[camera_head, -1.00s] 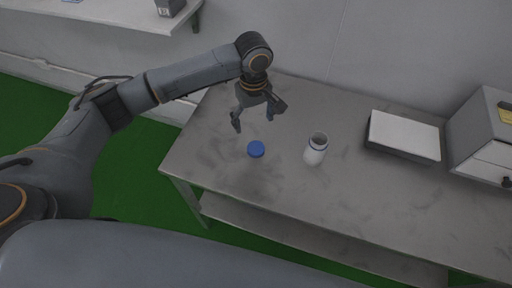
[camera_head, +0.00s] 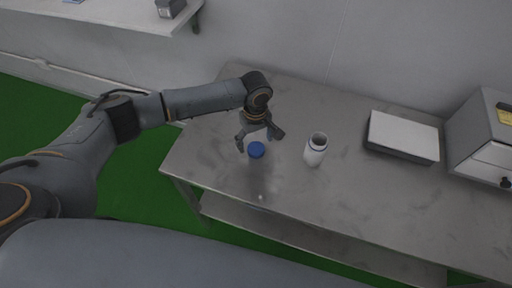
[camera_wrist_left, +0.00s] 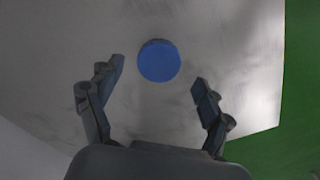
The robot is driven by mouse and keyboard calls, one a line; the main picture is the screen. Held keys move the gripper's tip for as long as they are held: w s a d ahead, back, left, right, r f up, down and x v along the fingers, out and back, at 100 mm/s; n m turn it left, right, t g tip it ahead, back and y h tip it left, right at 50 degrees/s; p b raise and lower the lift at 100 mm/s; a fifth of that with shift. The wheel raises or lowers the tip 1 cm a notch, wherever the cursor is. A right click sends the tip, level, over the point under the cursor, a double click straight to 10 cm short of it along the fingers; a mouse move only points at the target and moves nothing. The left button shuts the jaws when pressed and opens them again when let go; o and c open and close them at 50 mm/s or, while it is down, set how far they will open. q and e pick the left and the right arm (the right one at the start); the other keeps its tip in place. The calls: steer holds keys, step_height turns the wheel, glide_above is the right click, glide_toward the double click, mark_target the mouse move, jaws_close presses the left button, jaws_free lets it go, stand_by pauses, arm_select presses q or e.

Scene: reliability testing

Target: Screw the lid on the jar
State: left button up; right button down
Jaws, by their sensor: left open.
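A blue round lid (camera_head: 256,150) lies on the grey metal table near its left end. It also shows in the left wrist view (camera_wrist_left: 158,61), just beyond the open fingertips and roughly midway between them. My right gripper is in neither view.
The metal table (camera_head: 360,205) is clear around the jar and lid. A dark tray-like device with a white top (camera_head: 403,136) and a grey box-shaped machine (camera_head: 487,140) stand at the right. A white shelf (camera_head: 120,14) is at the upper left.

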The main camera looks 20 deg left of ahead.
mark_target(255, 149)
arm_select(q)
steer(key=shift+f, duration=1.4)
steer(key=shift+d, duration=0.1)
steer(key=c, duration=0.9)
